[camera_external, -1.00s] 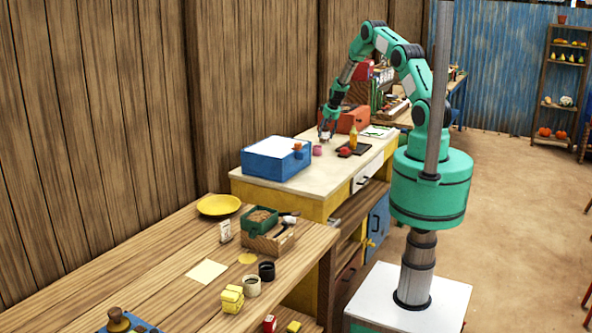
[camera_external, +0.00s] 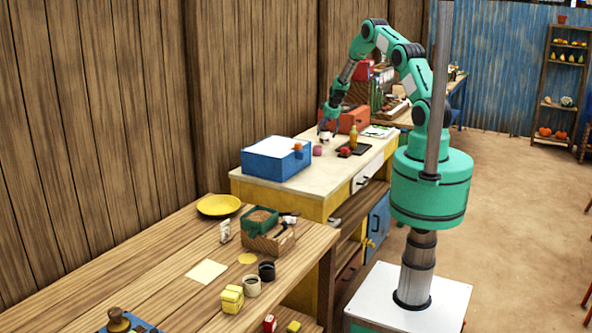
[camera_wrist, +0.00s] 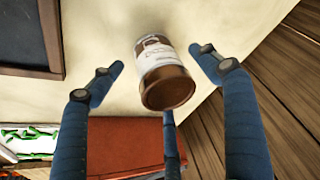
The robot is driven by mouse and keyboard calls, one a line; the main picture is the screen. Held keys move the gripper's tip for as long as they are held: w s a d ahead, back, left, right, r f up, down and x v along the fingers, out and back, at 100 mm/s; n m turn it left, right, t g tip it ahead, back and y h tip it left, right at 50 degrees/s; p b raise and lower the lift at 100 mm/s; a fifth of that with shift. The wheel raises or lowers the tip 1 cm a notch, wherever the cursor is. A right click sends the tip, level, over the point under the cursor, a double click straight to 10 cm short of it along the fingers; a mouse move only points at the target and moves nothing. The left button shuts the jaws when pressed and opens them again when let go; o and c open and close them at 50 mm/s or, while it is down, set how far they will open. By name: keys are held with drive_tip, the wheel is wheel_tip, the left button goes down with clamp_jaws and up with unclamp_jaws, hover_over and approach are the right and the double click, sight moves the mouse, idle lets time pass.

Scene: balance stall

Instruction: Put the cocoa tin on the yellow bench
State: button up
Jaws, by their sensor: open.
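The cocoa tin (camera_wrist: 167,75) is brown with a white label and shows in the wrist view between and beyond my spread fingers, against a pale benchtop. In the external view it is a small white-and-brown shape (camera_external: 325,136) on the far part of the yellow bench (camera_external: 308,205). My gripper (camera_external: 328,123) is just above the tin. It is open, with visible space between the tin and the two side fingers; a third finger (camera_wrist: 170,130) is below the tin in the wrist view. Whether that finger touches it is unclear.
The bench also holds a blue box (camera_external: 275,160), a pink item (camera_external: 317,150), a dark tray (camera_external: 352,150), a yellow-orange bottle (camera_external: 353,136) and a red-orange box (camera_external: 352,119) behind. Bare benchtop lies near its front edge. A wooden wall (camera_external: 260,80) runs along the left.

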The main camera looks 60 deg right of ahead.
drive_tip(key=v, duration=1.1)
idle(0.6)
